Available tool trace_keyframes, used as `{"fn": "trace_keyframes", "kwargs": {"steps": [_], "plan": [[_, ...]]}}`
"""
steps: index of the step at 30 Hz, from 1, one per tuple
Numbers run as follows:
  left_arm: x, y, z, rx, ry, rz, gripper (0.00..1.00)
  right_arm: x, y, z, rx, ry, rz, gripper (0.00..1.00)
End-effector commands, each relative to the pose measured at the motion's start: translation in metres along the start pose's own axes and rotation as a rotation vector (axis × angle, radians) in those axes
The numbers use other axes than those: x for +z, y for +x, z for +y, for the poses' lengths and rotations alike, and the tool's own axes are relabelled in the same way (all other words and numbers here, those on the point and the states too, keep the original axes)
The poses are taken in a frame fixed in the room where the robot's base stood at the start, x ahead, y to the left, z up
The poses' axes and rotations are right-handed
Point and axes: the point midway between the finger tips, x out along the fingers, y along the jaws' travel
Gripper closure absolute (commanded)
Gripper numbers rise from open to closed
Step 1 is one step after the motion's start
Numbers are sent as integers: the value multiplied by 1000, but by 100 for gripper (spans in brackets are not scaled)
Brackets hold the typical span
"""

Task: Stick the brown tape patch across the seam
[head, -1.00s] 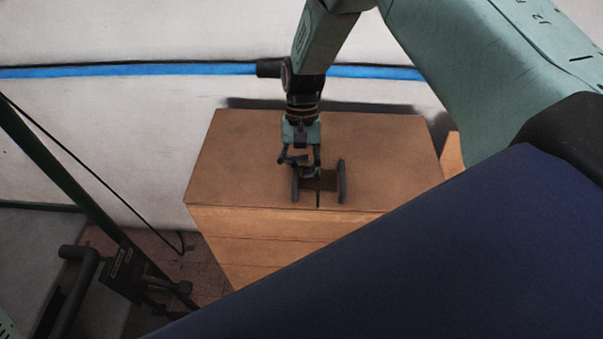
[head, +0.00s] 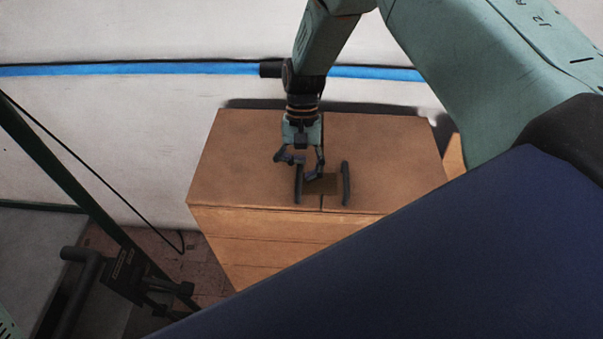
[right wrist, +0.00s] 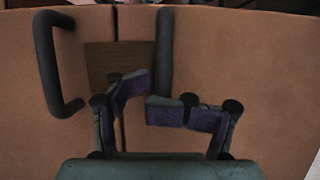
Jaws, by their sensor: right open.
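The brown tape patch (head: 325,185) lies across the dark seam (head: 322,203) on the wooden box top, between two dark handles. In the right wrist view the patch (right wrist: 104,62) covers a stretch of the seam (right wrist: 116,22), which shows above and below it. It looks flat, but its lower part is partly hidden by a finger. My right gripper (head: 299,165) is open at the patch's near-left side in the head view. Its fingers (right wrist: 146,95) are spread over the patch's lower edge in the wrist view; I cannot tell whether they touch it.
The left handle (head: 298,185) and right handle (head: 346,183) rise close on both sides of the patch. The wooden box (head: 240,150) has bare top to left and right.

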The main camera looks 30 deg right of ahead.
Motion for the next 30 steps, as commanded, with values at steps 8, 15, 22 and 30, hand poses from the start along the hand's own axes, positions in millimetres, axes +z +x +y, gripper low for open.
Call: {"fn": "trace_keyframes", "kwargs": {"steps": [8,15,22,30], "plan": [[0,0,0,0,0,-1,52,1,1,1,2,0,-5,30],[0,0,0,0,0,-1,52,1,1,1,3,0,-5,30],[0,0,0,0,0,0,52,1,1,1,3,0,-5,21],[0,0,0,0,0,0,52,1,1,2,3,0,-5,2]]}}
